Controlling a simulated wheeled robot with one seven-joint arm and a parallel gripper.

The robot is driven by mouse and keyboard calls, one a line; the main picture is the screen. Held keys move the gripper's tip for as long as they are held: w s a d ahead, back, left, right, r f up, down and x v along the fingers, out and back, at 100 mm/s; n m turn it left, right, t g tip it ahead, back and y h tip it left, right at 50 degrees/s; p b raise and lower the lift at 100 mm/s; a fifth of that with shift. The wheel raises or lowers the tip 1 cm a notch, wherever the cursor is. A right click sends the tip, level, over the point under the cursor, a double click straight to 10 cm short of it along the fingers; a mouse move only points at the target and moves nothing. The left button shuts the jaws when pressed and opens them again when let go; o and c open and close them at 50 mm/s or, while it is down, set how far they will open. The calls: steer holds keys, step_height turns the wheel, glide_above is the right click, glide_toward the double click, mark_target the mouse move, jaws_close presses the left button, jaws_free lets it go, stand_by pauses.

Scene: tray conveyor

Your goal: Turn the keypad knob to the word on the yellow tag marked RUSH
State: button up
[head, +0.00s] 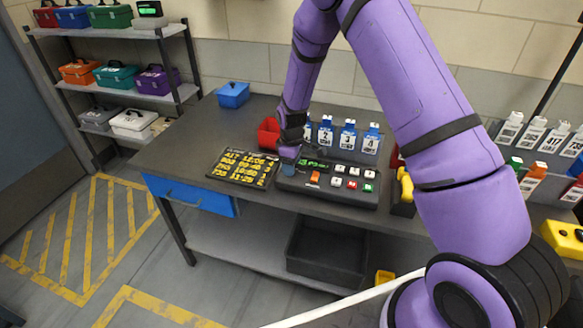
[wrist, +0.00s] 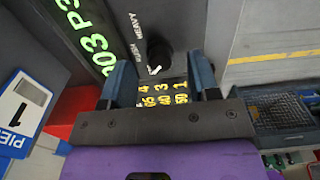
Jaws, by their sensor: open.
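The black keypad (head: 328,188) lies on the dark bench, with white, orange, red and green buttons and a green display (head: 313,166). Its black knob (wrist: 160,52) shows in the wrist view, with the printed words RUSH and HEAVY beside it and a small white mark at its edge. The green display (wrist: 88,25) is to its left. My gripper (head: 289,166) is open over the keypad's left end and hides the knob in the head view. In the wrist view my gripper (wrist: 162,80) has its fingers apart, with the knob ahead between them. I cannot make out a yellow tag marked RUSH.
A black board with yellow figures (head: 243,168) lies left of the keypad. Blue-topped numbered bottles (head: 348,138) and a red bin (head: 268,131) stand behind. A yellow-handled tool (head: 405,187) is to the right.

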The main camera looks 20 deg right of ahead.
steer(key=shift+f, duration=0.8)
steer(key=shift+c, duration=0.2)
steer(key=c, duration=0.9)
steer(key=shift+m, duration=0.3)
steer(key=m, duration=0.3)
steer(key=shift+m, duration=2.5)
